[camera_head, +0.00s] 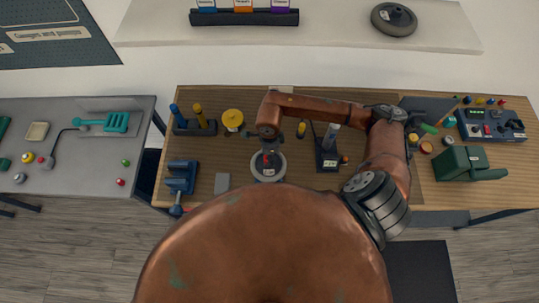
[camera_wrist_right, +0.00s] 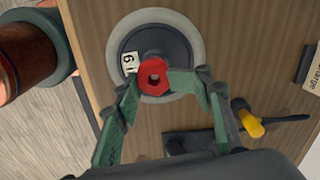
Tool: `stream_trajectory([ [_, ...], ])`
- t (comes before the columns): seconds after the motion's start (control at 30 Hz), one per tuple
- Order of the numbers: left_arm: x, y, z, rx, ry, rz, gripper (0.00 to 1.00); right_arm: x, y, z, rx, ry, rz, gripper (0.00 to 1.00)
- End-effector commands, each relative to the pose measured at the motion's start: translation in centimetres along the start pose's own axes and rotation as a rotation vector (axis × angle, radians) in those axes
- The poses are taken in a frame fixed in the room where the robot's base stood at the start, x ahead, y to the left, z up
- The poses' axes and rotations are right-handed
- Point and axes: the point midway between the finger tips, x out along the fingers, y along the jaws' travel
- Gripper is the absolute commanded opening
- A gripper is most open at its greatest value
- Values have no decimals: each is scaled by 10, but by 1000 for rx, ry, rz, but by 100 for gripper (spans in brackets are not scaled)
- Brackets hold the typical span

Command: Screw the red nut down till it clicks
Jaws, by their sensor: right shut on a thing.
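The red nut (camera_wrist_right: 153,75) is a hexagonal piece with a hole, over the middle of the wheel (camera_wrist_right: 195,42). The wheel has a pale grey tyre, a dark hub and a numbered white label beside the nut. My right gripper (camera_wrist_right: 154,80) is shut on the nut, with its green fingers on either side of it. In the head view the same wheel (camera_head: 281,168) lies flat on the wooden bench under my right gripper (camera_head: 268,153). The thread under the nut is hidden, so I cannot tell how far down it sits. My left gripper is in neither view.
A yellow-handled tool (camera_wrist_right: 250,124) lies close to one finger. On the bench, a blue vise (camera_head: 181,177) stands left of the wheel and a dark labelled stand (camera_head: 327,158) right of it. A green box-like device (camera_head: 461,162) stands farther right.

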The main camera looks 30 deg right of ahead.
Motion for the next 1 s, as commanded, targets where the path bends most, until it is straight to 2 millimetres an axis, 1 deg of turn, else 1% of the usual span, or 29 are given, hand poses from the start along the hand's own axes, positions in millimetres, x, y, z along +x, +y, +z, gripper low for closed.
stream_trajectory([
  [0.03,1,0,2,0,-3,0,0,4,10,1,58,0,22,14],
  [0.2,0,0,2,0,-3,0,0,4,11,2,306,2,23,14],
  [0.5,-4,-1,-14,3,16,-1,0,3,10,4,750,0,23,14],
  [0.6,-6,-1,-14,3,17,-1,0,2,10,5,880,-1,23,14],
  [0.73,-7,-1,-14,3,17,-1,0,2,8,6,972,-3,21,14],
  [0.97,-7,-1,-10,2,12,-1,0,1,7,6,984,-8,19,14],
  [1.0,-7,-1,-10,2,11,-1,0,1,6,6,984,-8,19,39],
])
